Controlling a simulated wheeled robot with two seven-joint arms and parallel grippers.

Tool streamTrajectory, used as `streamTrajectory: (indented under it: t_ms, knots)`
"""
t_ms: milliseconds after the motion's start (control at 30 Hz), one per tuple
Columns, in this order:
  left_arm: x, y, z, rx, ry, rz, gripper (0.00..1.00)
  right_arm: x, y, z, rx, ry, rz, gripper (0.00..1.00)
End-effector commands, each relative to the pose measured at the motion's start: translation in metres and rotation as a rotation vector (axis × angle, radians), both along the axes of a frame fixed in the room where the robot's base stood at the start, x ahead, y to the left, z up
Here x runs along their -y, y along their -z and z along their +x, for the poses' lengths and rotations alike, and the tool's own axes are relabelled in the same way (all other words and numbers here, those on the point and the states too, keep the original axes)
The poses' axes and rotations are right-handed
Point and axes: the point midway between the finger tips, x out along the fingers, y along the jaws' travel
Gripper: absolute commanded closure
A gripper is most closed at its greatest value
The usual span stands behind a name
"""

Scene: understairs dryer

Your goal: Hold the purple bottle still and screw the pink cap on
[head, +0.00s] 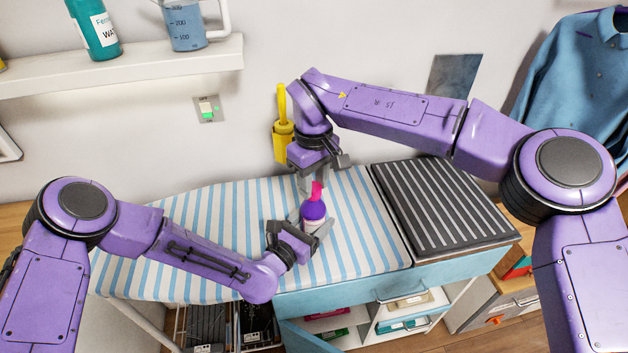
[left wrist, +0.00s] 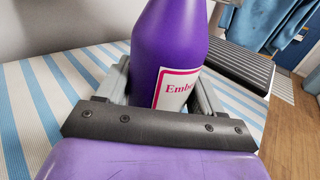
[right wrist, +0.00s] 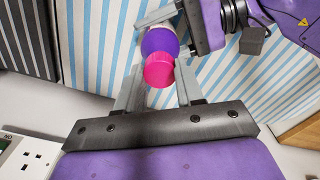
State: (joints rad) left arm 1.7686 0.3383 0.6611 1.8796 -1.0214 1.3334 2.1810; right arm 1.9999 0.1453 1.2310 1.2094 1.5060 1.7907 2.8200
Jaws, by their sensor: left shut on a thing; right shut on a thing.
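The purple bottle (head: 313,211) with a white label stands upright over the striped board. It fills the middle of the left wrist view (left wrist: 168,48), its top cut off there. My left gripper (head: 309,232) is shut on the bottle's body from the side, one finger on each flank. The pink cap (head: 317,188) is at the bottle's top; the right wrist view also shows the cap (right wrist: 159,71) in front of the purple shoulder. My right gripper (right wrist: 158,86) comes from above and is shut on the cap. The cap hides the neck, so I cannot tell how the threads sit.
A blue-and-white striped ironing surface (head: 190,240) lies under the bottle, with free room to its left. A dark ribbed panel (head: 440,205) is at the right. A yellow holder (head: 283,135) hangs on the wall behind my right wrist. A shelf (head: 130,66) is upper left.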

Motion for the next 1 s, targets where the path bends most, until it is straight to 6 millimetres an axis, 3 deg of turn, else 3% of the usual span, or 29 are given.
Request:
streamTrajectory:
  t_ms: [267, 300, 367, 667, 1000]
  knots:
    - [0.000, 0.001, 0.000, -0.002, 0.000, 0.001, 1.00, 0.000, 0.000, 0.000, 0.000, 0.014, 0.000, 0.91]
    - [0.000, 0.001, 0.000, -0.002, 0.000, 0.001, 1.00, 0.000, 0.000, 0.000, 0.000, 0.014, 0.000, 0.57]
    - [0.000, 0.001, 0.000, -0.002, 0.000, 0.001, 1.00, 0.000, 0.000, 0.000, 0.000, 0.013, 0.000, 0.38]
    - [0.000, 0.001, 0.000, -0.002, 0.000, 0.001, 1.00, 0.000, -0.002, 0.000, 0.001, 0.012, 0.001, 0.38]
    - [0.000, 0.001, 0.000, -0.002, 0.000, 0.001, 1.00, 0.000, -0.043, 0.000, 0.001, 0.011, 0.001, 0.38]
